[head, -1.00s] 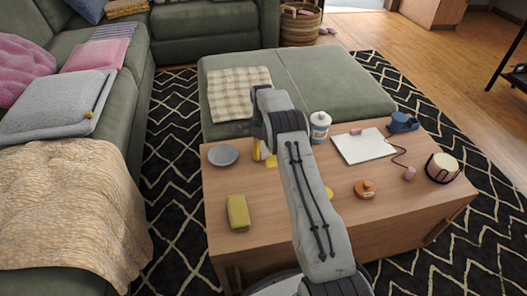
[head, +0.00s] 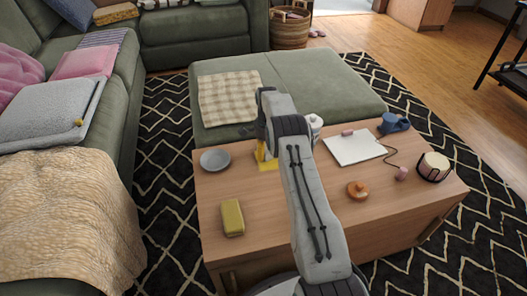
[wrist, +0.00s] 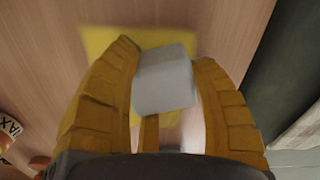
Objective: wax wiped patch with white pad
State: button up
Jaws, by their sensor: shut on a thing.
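My gripper (wrist: 164,56) has yellow fingers closed around a white pad (wrist: 165,80) in the wrist view. A yellow patch (wrist: 97,45) on the wooden tabletop lies beneath the pad. I cannot tell whether the pad touches it. In the head view my gripper (head: 261,152) is low over the table, mostly behind my arm, and part of the yellow patch (head: 268,165) shows beside it. The pad is hidden there. A white bottle (head: 315,125) stands right of my arm, partly covered. A container lettered like "WAX" (wrist: 8,130) shows at the wrist view's left edge.
The wooden table (head: 290,222) holds a grey plate (head: 214,160), a yellow block (head: 232,217), a brown lidded pot (head: 357,190), a white board (head: 353,148), a blue mug (head: 393,122) and a candle holder (head: 434,167). A green ottoman (head: 320,85) adjoins the back.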

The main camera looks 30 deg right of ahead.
jog(key=shift+s+d, duration=0.2)
jog(key=shift+d, duration=0.85)
jog(key=shift+s+d, duration=0.25)
jog(key=shift+d, duration=0.85)
jog(key=shift+s+d, duration=0.2)
jog(key=shift+d, duration=0.85)
jog(key=shift+r+p, duration=1.85)
jog(key=shift+r, duration=1.15)
jog(key=shift+r, duration=0.1)
jog(key=shift+r+p, duration=1.45)
